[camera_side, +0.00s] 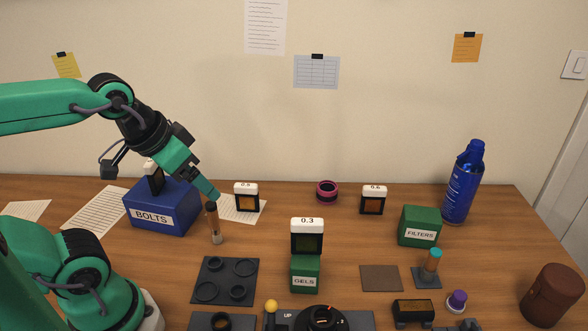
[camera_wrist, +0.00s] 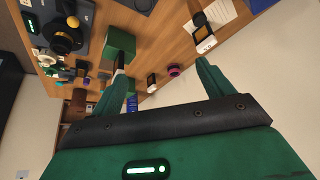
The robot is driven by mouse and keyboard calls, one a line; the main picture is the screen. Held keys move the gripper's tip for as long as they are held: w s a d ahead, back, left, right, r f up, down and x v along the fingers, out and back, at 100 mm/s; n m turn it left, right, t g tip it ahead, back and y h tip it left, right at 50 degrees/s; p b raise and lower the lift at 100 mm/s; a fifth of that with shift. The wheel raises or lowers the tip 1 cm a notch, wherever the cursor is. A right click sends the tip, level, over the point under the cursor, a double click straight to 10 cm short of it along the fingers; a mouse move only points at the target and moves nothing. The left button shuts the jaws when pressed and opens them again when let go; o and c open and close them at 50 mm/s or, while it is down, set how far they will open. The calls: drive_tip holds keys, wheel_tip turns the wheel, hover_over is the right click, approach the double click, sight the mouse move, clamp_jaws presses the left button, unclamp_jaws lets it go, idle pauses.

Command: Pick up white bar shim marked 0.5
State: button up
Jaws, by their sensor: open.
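Several small dark frames with white top bars are in the side view, and I cannot surely read 0.5 on any. One shim (camera_side: 246,199) with an amber window stands right of my gripper (camera_side: 212,196); its mark looks like 0.8 or 0.9. Another amber shim (camera_side: 373,201), marked like 0.6 or 0.5, stands farther right. A shim marked 0.3 (camera_side: 307,238) is on the green GELS box (camera_side: 305,275). A further shim (camera_side: 154,180) is on the blue BOLTS box (camera_side: 160,208), its mark hidden. In the wrist view my gripper (camera_wrist: 166,68) is open and empty.
A slim brown-handled tool (camera_side: 214,224) stands upright just under my gripper. A magenta ring (camera_side: 327,191) lies between the two amber shims. A dark tray of rings (camera_side: 226,280) lies in front.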

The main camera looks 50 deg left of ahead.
drive_tip(key=shift+c, duration=0.2)
drive_tip(key=c, duration=0.7)
drive_tip(key=m+g, duration=0.7)
drive_tip(key=m, duration=0.3)
hover_over(246, 184)
drive_tip(key=f, duration=1)
drive_tip(key=shift+w+f, duration=0.3)
drive_tip(key=shift+f, duration=0.05)
drive_tip(key=shift+a+f+h, duration=0.1)
drive_tip(key=shift+f+h, duration=0.2)
drive_tip(key=shift+f, duration=1.4)
